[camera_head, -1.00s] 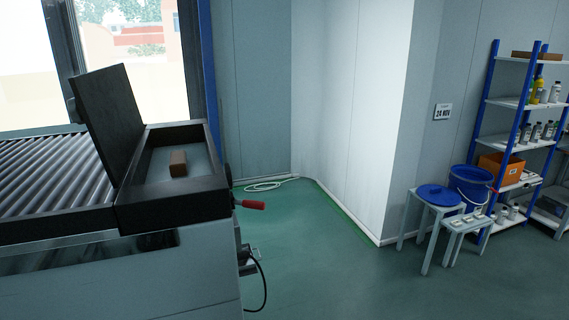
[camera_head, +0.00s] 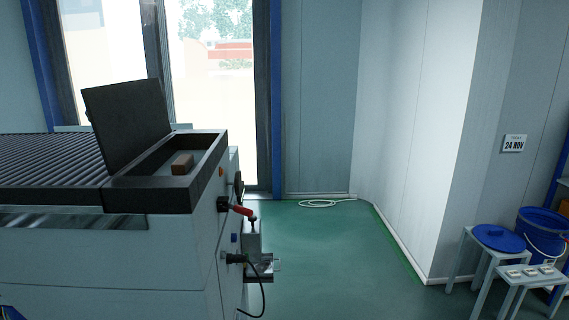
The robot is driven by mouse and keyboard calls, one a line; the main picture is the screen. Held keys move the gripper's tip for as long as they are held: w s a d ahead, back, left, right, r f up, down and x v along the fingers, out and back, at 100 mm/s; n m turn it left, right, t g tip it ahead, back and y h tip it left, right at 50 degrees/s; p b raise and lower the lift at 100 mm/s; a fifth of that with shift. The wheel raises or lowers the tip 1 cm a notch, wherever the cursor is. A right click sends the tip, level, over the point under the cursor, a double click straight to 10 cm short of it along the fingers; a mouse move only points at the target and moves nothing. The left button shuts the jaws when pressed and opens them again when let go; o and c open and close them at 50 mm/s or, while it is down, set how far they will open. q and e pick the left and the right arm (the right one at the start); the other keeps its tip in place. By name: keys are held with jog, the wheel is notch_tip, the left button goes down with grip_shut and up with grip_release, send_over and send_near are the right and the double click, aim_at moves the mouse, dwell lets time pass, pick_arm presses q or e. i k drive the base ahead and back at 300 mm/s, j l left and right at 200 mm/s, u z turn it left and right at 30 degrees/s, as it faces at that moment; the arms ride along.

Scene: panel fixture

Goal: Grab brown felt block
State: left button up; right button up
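The brown felt block (camera_head: 182,162) lies in a shallow open tray (camera_head: 150,194) with dark walls, at the right end of the grey machine (camera_head: 110,260). The tray's dark lid (camera_head: 125,122) stands raised and tilted on its left side. The block's top and near side show, and the tray's near wall partly hides the tray floor. I see neither of my grippers clearly; only a small blue and dark part shows in the bottom left corner, and I cannot tell what it is.
A red handle (camera_head: 243,210) and a black cable (camera_head: 262,285) stick out from the machine's right side. Open green floor (camera_head: 340,260) lies to the right. Small stools, one with a blue lid (camera_head: 499,237), and a blue bucket (camera_head: 541,232) stand at the far right.

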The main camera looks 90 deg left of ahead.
aim_at(183, 165)
jog(key=i+u, duration=0.45)
jog(key=i+l+u, duration=0.15)
jog(key=i+u, duration=0.2)
jog(key=u, duration=0.15)
jog(key=i+u, duration=0.15)
jog(key=u, duration=0.3)
jog(key=i+u, duration=0.15)
jog(key=u, duration=0.25)
jog(key=i+u, duration=0.1)
jog(key=u, duration=0.35)
jog(key=i+l+u, duration=0.1)
jog(key=u, duration=0.3)
jog(key=i+l+u, duration=0.15)
jog(key=u, duration=0.3)
jog(key=i+l+u, duration=0.1)
jog(key=u, duration=0.3)
